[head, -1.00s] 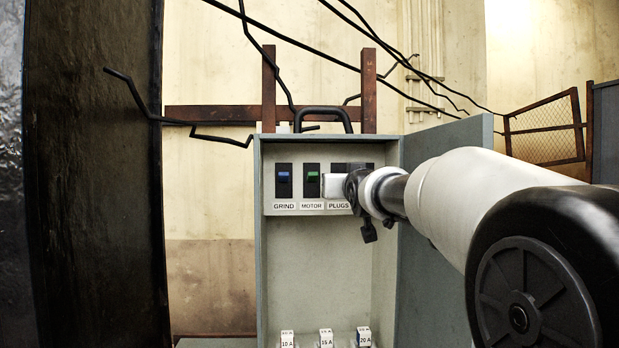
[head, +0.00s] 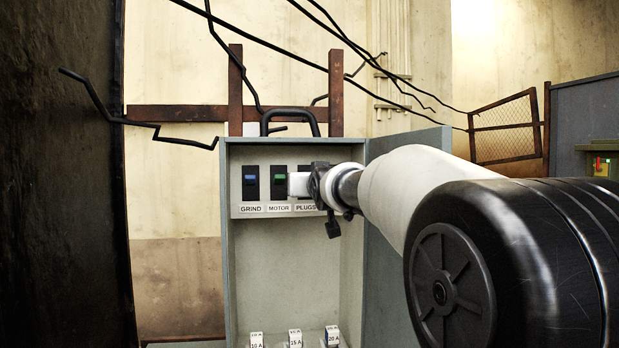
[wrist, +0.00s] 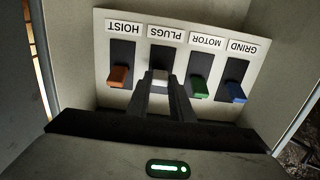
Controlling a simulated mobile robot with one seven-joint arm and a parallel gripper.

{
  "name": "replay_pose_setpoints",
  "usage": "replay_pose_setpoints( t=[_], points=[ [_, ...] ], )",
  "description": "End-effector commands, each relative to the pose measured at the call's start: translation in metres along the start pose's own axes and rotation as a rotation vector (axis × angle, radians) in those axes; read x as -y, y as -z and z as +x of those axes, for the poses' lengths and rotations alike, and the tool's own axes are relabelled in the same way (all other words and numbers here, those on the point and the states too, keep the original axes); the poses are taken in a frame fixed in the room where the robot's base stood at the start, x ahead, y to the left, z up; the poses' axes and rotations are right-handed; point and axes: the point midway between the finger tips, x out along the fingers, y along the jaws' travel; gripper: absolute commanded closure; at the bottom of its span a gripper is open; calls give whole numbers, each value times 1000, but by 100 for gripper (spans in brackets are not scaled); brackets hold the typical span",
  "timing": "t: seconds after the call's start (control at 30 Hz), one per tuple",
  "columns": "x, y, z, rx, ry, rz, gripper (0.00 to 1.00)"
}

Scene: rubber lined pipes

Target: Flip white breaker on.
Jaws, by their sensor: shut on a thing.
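The white breaker (wrist: 161,77) sits in the PLUGS slot of the breaker panel (wrist: 102,52), between an orange breaker (wrist: 119,77) and a green one (wrist: 199,87). The wrist view shows the labels upside down. My gripper (wrist: 165,82) has its dark fingers at the white breaker and is shut on it. In the head view my gripper (head: 298,184) is at the panel beside the green MOTOR breaker (head: 280,177) and hides the white and orange breakers. I cannot tell whether the white breaker is up or down.
A blue GRIND breaker (head: 250,180) is at the panel's left end. The grey box (head: 226,260) has its door (head: 395,250) open at the right. Small fuses (head: 295,338) stand in the box bottom. Black cables and a rusty frame (head: 175,113) are behind.

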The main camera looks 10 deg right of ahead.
Motion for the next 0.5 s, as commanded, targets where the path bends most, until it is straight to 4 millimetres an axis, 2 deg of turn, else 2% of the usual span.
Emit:
replay_pose_setpoints(
  t=[0.03,0.33,0.5],
  points=[
    [0,13,0,31,-1,0,100],
    [-1,24,2,222,-2,0,100],
    [0,21,4,319,0,1,100]
  ],
)
